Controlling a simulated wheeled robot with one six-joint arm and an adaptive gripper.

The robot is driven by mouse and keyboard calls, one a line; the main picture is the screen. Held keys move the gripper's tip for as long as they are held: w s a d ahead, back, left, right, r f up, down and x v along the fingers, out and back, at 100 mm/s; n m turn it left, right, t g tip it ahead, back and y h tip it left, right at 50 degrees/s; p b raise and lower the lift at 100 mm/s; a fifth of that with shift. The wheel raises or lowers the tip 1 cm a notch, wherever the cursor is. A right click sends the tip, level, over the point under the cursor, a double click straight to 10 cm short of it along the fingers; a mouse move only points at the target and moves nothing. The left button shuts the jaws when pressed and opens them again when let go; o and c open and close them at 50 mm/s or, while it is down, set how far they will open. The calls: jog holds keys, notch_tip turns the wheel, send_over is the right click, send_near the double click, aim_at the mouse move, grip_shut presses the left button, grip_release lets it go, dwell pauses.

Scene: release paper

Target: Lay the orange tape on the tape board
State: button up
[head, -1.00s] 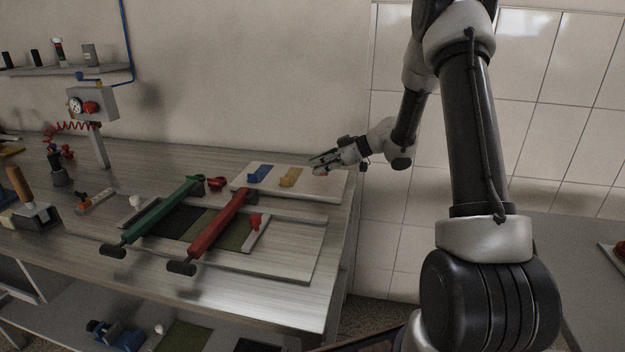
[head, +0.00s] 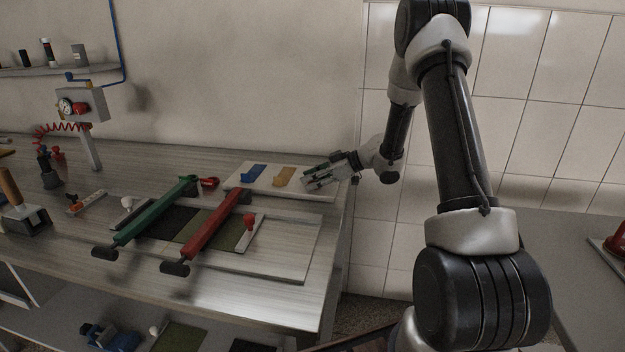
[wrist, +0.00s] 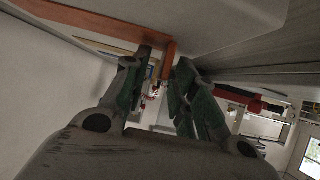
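The orange tape (wrist: 110,25) shows in the wrist view as a strip with a bent end that stands between my fingertips. In the head view my gripper hides it. My gripper (head: 308,183) is low over the right end of the white tape board (head: 315,194). In the wrist view the gripper (wrist: 165,65) is open, its fingers on both sides of the bent end, with a small gap showing. The board also holds a blue tape (head: 253,171) and a tan tape (head: 284,176), left of my gripper.
A frame with a green bar (head: 155,212) and a red bar (head: 207,232) lies in front of the board. The table's right edge is close to my gripper. A gauge box (head: 80,105) stands at the back left.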

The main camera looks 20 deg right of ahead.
jog(key=shift+s+d+r, duration=0.15)
jog(key=shift+d+r, duration=0.15)
jog(key=shift+r, duration=0.05)
jog(key=v, duration=1.1)
jog(key=w+d+r+m+t+h, duration=0.1)
jog(key=w+d+r+t+h, duration=0.15)
jog(key=r, duration=0.35)
jog(key=w+d+r+m+t+h, duration=0.1)
jog(key=w+d+r+t+h, duration=0.1)
jog(key=r+h, duration=0.25)
jog(key=s+d+r+m+h, duration=0.4)
jog(key=s+r+h, duration=0.15)
jog(key=r, duration=0.35)
jog(key=s+a+r+m+g+h, duration=0.1)
jog(key=s+m+g+h, duration=0.3)
jog(key=s, duration=1.5)
jog(key=s+a+f+m+g+y, duration=0.1)
jog(key=s+a+f+y, duration=0.1)
jog(key=s, duration=0.5)
jog(key=s+a+f+m+g+y, duration=0.1)
jog(key=s+a+f+y, duration=0.2)
jog(key=s+a, duration=0.3)
jog(key=shift+s+a+f+y, duration=0.25)
jog(key=shift+s+a+y, duration=0.15)
jog(key=shift+s, duration=0.65)
